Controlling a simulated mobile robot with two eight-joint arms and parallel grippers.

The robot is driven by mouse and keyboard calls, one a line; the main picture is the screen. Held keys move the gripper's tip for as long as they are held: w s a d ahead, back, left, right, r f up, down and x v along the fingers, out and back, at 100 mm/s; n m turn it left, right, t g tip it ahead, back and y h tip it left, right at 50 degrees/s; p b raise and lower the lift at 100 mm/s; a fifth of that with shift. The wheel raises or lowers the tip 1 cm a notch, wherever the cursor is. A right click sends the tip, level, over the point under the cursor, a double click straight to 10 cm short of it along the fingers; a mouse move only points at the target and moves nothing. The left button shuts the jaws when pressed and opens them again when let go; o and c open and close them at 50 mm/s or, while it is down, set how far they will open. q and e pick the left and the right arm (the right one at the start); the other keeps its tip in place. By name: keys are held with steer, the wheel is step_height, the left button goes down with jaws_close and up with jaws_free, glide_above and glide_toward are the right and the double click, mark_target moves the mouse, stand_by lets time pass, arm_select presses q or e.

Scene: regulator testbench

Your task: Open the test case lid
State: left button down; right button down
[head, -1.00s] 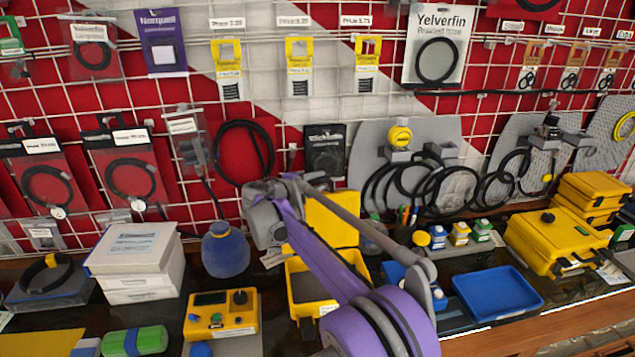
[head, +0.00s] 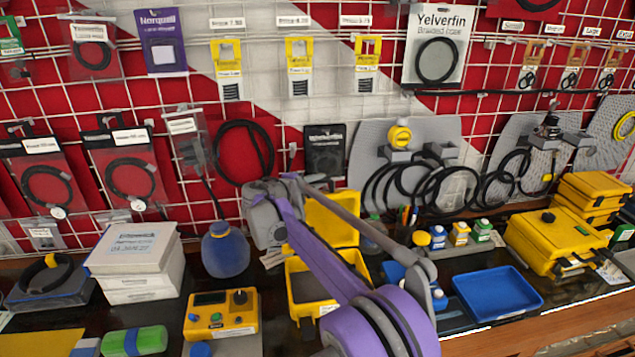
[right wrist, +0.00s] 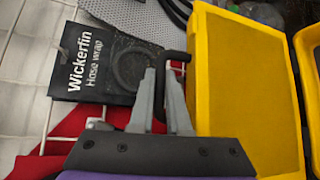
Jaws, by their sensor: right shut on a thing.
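The test case is a small yellow case (head: 305,305) at the middle of the bench in the head view, with a dark inside. Its yellow lid (head: 333,218) stands raised behind it, partly covered by my right arm. In the right wrist view the lid (right wrist: 240,85) fills the right half, with a black handle (right wrist: 187,58) on its edge. My right gripper (right wrist: 166,85) is shut on this handle, its grey fingers beside the lid. In the head view my gripper is left of the lid, its fingertips hidden. My left gripper is out of view.
A yellow meter box (head: 222,315) stands left of the case, and a blue bottle (head: 225,250) behind it. A blue tray (head: 497,293) and a closed yellow case (head: 553,243) are to the right. A wire grid wall with hanging packets is close behind.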

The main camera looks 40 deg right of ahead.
stand_by(0.6)
steer(key=shift+m+h, duration=0.3)
steer(key=shift+m, duration=0.1)
steer(key=s, duration=0.1)
steer(key=s+a, duration=0.2)
steer(key=s, duration=0.1)
steer(key=shift+r, duration=0.35)
steer(key=c, duration=0.9)
jaws_free()
steer(key=shift+a, duration=0.2)
steer(key=b+v, duration=0.1)
steer(key=v, duration=0.9)
steer(key=shift+s+a, duration=0.2)
steer(key=shift+a, duration=0.1)
